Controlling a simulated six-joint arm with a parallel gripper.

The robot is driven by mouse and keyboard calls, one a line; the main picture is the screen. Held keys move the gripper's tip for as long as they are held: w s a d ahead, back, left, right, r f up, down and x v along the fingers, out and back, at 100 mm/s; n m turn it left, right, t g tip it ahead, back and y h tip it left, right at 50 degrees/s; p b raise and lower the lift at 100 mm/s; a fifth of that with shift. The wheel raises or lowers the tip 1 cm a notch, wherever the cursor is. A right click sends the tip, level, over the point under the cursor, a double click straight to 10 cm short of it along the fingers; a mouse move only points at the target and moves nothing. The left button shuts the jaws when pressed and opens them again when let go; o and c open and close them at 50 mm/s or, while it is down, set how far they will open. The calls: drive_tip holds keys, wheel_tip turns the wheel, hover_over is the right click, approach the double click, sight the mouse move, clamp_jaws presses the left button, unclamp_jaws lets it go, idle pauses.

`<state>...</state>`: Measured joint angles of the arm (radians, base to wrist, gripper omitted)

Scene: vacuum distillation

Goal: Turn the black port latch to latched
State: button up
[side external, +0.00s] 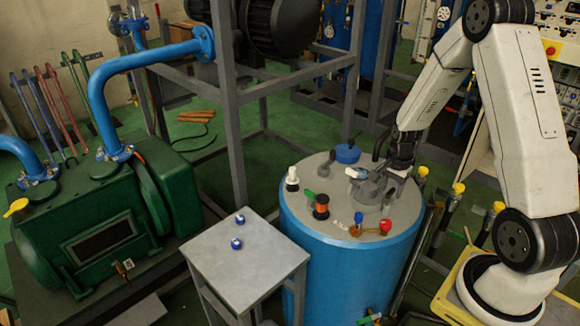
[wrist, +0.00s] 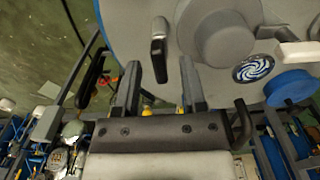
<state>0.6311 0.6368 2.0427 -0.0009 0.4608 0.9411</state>
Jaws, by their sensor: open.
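The latch (wrist: 159,54) shows in the wrist view as a short dark lever with a pale grey upper end, on the grey vessel lid (wrist: 130,20). My gripper (wrist: 158,76) is open, with its two fingers pointing toward the lid. The latch lies just beyond the fingertips, between their lines, with no visible contact. In the side view my gripper (side external: 402,155) is over the back right of the blue vessel's lid (side external: 335,215). The latch is hard to make out there, near the gripper.
A central grey flange (wrist: 222,40), round sight glass (wrist: 253,68), white handle (wrist: 295,53) and blue cap (wrist: 290,88) stand right of the latch. A small grey table (side external: 245,260) stands left of the vessel.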

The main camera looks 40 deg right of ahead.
drive_tip(key=shift+f, duration=0.15)
clamp_jaws()
